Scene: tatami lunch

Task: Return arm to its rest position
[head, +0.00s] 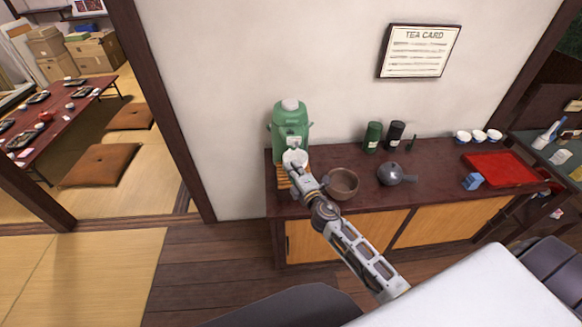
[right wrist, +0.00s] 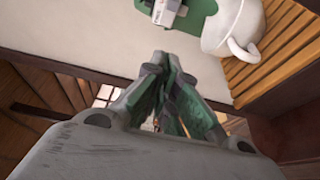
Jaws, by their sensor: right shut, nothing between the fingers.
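My right arm reaches up from the lower right of the head view toward the left end of the dark sideboard (head: 410,196). My right gripper (head: 292,172) is beside the white cup (head: 296,156), in front of the green dispenser (head: 290,125). In the right wrist view, the fingers of the right gripper (right wrist: 168,65) are closed together and empty. The white cup (right wrist: 222,35) is beyond them at the upper right, by a slatted wooden stand (right wrist: 285,50). Whether the gripper touches the cup cannot be told. My left gripper is not in view.
A brown bowl (head: 342,184) is just right of my right gripper. Farther right are a grey teapot (head: 390,174), dark canisters (head: 373,137), a blue item (head: 473,181), a red tray (head: 500,168) and white cups (head: 479,136). Wooden floor lies before the sideboard.

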